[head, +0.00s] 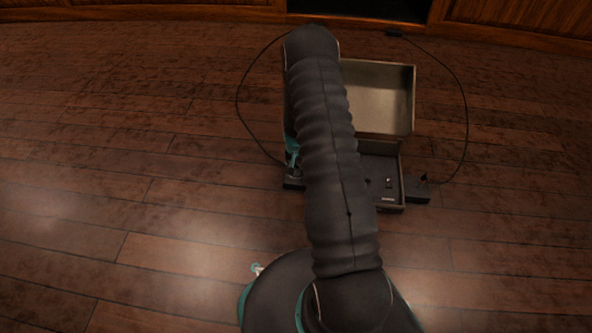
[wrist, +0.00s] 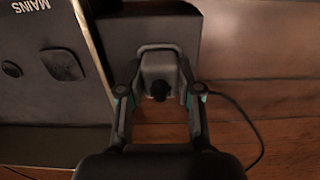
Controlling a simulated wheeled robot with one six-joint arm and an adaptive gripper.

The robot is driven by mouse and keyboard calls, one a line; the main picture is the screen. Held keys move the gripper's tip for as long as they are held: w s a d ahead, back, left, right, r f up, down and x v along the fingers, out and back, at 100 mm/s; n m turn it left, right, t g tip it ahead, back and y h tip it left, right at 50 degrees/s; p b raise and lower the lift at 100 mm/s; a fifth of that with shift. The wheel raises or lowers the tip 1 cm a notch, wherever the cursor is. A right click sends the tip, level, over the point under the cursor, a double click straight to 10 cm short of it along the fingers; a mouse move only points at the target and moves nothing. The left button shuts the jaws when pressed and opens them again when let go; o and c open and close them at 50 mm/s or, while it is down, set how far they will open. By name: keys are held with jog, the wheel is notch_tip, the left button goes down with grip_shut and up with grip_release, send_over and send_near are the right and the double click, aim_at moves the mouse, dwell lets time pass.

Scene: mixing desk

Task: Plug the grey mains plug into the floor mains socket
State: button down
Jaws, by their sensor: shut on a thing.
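My gripper (wrist: 160,60) is shut on the grey mains plug (wrist: 159,66) in the wrist view, one finger on each side. The plug's dark round cable end faces the camera. Just beyond it is a dark block (wrist: 106,38); I cannot tell whether the plug still sits in it. The open floor box (head: 396,205) is partly behind my arm in the head view. Its panel, lettered MAINS, shows at left in the wrist view, with a dark rounded-square socket face (wrist: 62,64). In the head view my gripper (head: 291,163) is mostly hidden, left of the box.
The box's raised lid (head: 380,95) stands at the back. A second dark block (head: 417,190) with a dark plug stands right of the box. Black cables (head: 467,110) loop back on both sides towards wooden furniture (head: 520,25). The wooden floor at left is clear.

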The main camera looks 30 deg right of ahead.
jog(key=shift+r+p, duration=1.65)
jog(key=shift+r, duration=1.35)
